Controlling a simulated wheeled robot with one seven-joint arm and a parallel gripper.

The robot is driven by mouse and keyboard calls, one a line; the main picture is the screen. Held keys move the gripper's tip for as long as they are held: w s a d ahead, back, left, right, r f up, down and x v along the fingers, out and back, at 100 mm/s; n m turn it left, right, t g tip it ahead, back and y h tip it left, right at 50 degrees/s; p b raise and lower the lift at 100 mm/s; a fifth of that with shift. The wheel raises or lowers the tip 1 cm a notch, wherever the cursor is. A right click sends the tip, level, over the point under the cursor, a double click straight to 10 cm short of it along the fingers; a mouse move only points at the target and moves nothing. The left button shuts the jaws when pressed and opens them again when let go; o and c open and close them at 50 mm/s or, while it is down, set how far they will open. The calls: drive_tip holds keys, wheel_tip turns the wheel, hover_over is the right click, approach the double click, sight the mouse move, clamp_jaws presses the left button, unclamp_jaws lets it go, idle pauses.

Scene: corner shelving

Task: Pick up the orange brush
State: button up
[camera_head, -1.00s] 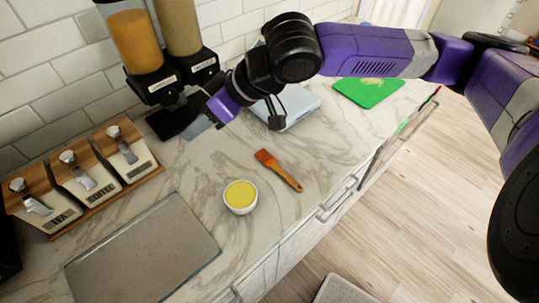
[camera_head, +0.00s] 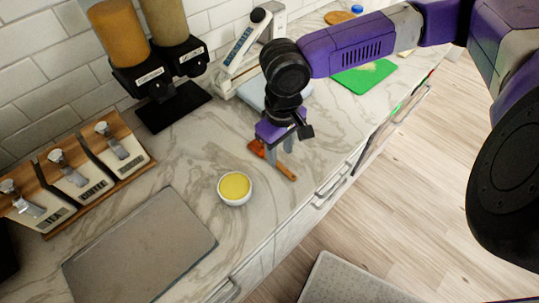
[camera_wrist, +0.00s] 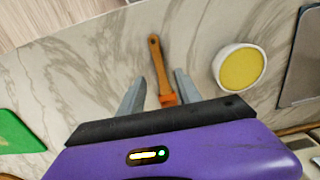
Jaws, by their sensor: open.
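The orange brush (camera_head: 287,173) lies flat on the marble counter, with an orange head and a brown wooden handle. In the head view my gripper (camera_head: 279,158) points down over it and hides its middle. In the wrist view the brush (camera_wrist: 158,70) lies between the two open fingers of my gripper (camera_wrist: 158,92), its handle pointing away and its head near the palm. The fingers are apart and hold nothing. I cannot tell exactly how high the fingertips are above the counter.
A white bowl of yellow contents (camera_head: 235,188) stands close to the brush. A grey board (camera_head: 140,248) lies at the front left. Canisters (camera_head: 72,178) and dispensers (camera_head: 150,75) line the wall. A green board (camera_head: 363,77) lies farther back. The counter's front edge (camera_head: 318,192) is close to the brush.

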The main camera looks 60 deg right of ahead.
sight(280, 165)
drive_tip(key=shift+s+a+f, duration=0.1)
drive_tip(key=shift+s+f, duration=0.1)
drive_tip(key=shift+f, duration=1.6)
clamp_jaws()
drive_tip(key=shift+r, duration=0.1)
